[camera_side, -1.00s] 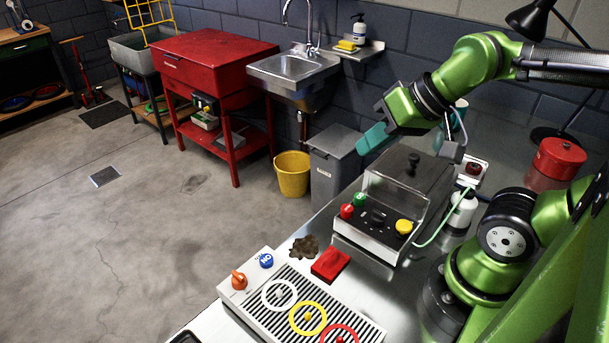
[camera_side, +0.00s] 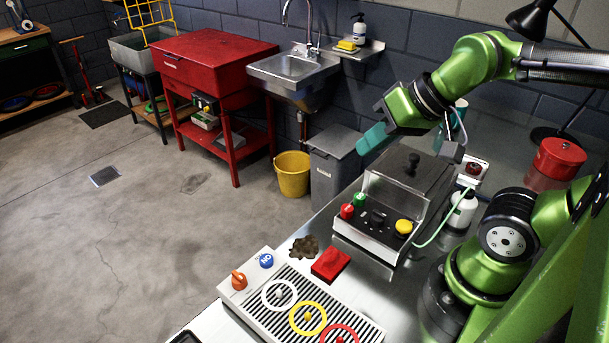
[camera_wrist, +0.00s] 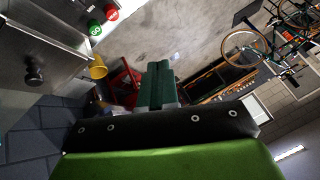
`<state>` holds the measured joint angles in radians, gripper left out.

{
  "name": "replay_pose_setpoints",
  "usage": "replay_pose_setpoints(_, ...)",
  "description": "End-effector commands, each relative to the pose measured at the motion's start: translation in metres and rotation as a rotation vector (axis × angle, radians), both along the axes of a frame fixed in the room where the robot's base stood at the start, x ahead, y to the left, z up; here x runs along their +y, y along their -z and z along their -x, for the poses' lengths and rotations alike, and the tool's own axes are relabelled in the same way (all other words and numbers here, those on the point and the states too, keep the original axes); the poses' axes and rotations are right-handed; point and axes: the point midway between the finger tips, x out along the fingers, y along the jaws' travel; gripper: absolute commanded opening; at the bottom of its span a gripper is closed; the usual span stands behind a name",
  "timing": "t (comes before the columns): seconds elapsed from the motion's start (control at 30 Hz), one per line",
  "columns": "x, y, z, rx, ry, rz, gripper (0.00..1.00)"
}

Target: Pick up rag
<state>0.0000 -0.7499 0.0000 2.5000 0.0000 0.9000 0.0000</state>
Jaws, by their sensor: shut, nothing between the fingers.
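A dark brown, crumpled rag (camera_side: 304,247) lies on the metal bench top in the side view, near the bench's left edge. The rag is not visible in the wrist view.
A control box with a clear cover (camera_side: 400,185) stands between my arm and the rag. A slotted panel (camera_side: 305,305) with coloured rings lies in front. A white bottle (camera_side: 462,208) and red canister (camera_side: 558,158) stand at right. A grey bin (camera_side: 334,165) is beyond the bench.

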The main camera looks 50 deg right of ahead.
Motion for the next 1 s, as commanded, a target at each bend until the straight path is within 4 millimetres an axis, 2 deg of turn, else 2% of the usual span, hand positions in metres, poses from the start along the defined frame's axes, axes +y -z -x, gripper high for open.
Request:
replay_pose_setpoints(0.07, 0.000, 0.000, 0.000, 0.000, 0.000, 0.000, 0.00)
replay_pose_setpoints(0.43, 0.000, 0.000, 0.000, 0.000, 0.000, 0.000, 0.55)
replay_pose_setpoints(0.77, 0.005, 0.004, 0.000, 0.018, -0.020, 0.000, 0.55)
replay_pose_setpoints(0.9, 0.021, 0.018, -0.008, 0.110, -0.075, 0.012, 0.55)
replay_pose_setpoints(1.0, 0.038, 0.033, -0.014, 0.258, -0.011, -0.020, 0.55)
